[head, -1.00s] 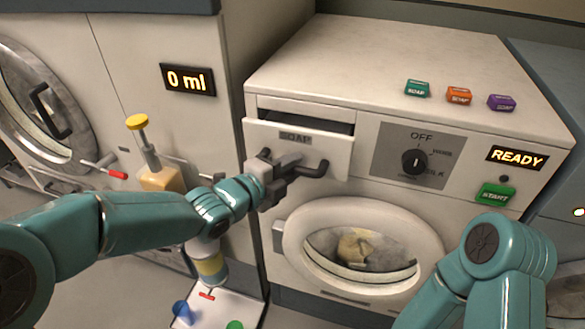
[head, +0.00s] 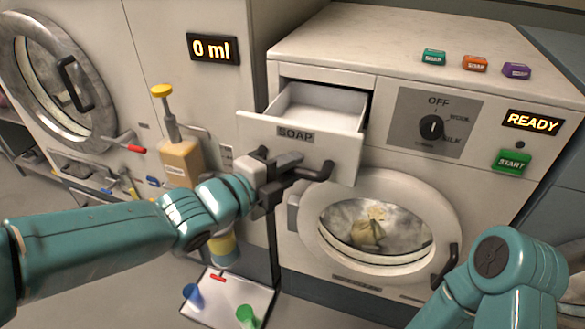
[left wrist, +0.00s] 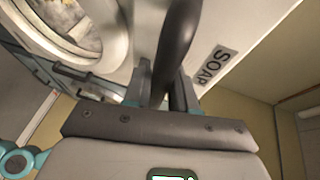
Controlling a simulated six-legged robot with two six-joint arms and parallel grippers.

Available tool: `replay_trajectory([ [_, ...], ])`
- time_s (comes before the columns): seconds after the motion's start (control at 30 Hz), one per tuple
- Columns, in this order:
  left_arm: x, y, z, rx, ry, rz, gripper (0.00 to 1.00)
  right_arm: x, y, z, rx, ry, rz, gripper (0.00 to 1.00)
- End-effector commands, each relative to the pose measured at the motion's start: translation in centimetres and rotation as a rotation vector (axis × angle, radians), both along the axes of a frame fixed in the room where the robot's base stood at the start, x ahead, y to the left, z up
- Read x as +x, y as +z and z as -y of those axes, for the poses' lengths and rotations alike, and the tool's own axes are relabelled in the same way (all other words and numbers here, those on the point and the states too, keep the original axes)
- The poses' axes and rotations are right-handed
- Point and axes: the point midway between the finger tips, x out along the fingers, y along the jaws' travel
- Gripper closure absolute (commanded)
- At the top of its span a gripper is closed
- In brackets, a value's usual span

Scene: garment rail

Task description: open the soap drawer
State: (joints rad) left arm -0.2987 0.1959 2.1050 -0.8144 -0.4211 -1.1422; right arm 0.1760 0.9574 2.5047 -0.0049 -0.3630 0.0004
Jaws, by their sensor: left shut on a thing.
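The soap drawer (head: 345,150) of the right washing machine is pulled out, and its empty white inside shows from above. Its front bears a SOAP label and a dark bar handle (head: 318,172). My left gripper (head: 285,172) is shut on the handle at the drawer's front. In the left wrist view the dark handle (left wrist: 178,45) stands between the fingers, beside the SOAP label. My right arm shows at the lower right of the head view, but its gripper is out of view.
Three soap boxes, green (head: 433,57), orange (head: 475,64) and purple (head: 516,71), lie on the machine top. A round door (head: 440,215) is below the drawer. A yellow-topped pump bottle (head: 180,160) stands left. A tray (head: 222,311) with cups is below my left arm.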

Motion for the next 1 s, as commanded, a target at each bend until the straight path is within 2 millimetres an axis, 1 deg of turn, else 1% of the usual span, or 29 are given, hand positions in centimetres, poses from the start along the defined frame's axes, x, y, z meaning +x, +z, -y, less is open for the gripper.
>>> replay_trajectory([
  [0.03,-0.03,0.08,-0.30,-0.001,0.006,0.003,1.00,0.00,-0.24,0.00,0.000,0.000,0.000,1.00],
  [0.57,-0.09,0.31,-0.33,-0.004,0.007,0.004,1.00,0.00,-0.38,0.00,0.000,0.000,0.000,1.00],
  [0.6,-0.10,0.32,-0.33,-0.004,0.007,0.004,0.69,-0.01,-0.38,0.00,0.000,0.000,0.000,1.00],
  [1.0,-0.46,0.20,-0.28,-0.002,0.002,0.003,0.69,-0.01,-0.39,-0.01,0.000,0.000,0.000,1.00],
])
